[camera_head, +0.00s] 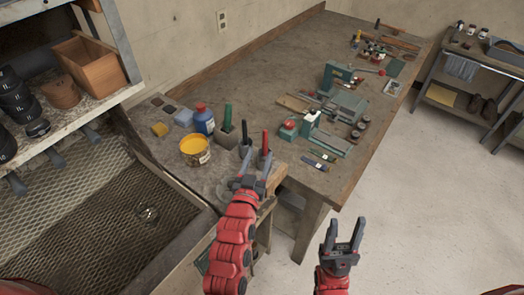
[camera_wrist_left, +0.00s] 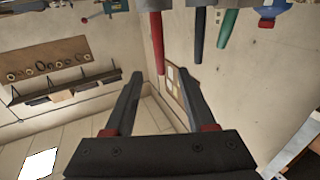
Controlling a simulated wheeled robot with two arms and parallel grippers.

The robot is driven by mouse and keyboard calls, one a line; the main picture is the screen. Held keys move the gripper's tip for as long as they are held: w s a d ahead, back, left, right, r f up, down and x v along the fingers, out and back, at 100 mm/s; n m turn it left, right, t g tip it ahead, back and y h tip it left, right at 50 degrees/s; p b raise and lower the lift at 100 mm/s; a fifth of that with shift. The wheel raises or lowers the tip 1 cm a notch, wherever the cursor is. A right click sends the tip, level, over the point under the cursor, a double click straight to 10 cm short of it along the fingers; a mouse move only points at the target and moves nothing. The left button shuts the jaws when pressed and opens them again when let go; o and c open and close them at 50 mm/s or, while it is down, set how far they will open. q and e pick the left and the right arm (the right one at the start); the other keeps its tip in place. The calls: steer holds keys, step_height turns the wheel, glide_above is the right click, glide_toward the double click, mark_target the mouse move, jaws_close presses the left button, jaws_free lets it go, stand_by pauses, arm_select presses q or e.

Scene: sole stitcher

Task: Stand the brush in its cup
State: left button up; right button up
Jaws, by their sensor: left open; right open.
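Several upright handles stand in a row at the bench's near edge: a green one (camera_head: 228,117) in a grey cup (camera_head: 227,136), a dark one (camera_head: 244,130), and a red one (camera_head: 265,142). I cannot tell which is the brush; their lower ends are hidden. My left gripper (camera_head: 257,160) is open, just in front of the red and dark handles. In the left wrist view the red handle (camera_wrist_left: 156,45) shows between its open fingers (camera_wrist_left: 162,80), with the dark blue (camera_wrist_left: 198,40) and green (camera_wrist_left: 228,28) handles to the right. My right gripper (camera_head: 346,224) is open and empty over the floor.
A yellow pot (camera_head: 195,151) and a blue bottle (camera_head: 204,121) stand left of the handles. A green machine (camera_head: 335,76) and several tools cover the wooden bench (camera_head: 240,87) farther right. A mesh-floored booth (camera_head: 90,220) is at left. The floor at right is clear.

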arm_select(q)
steer(key=v, duration=1.1)
steer(key=shift+s+b, duration=0.2)
steer(key=shift+b, duration=0.25)
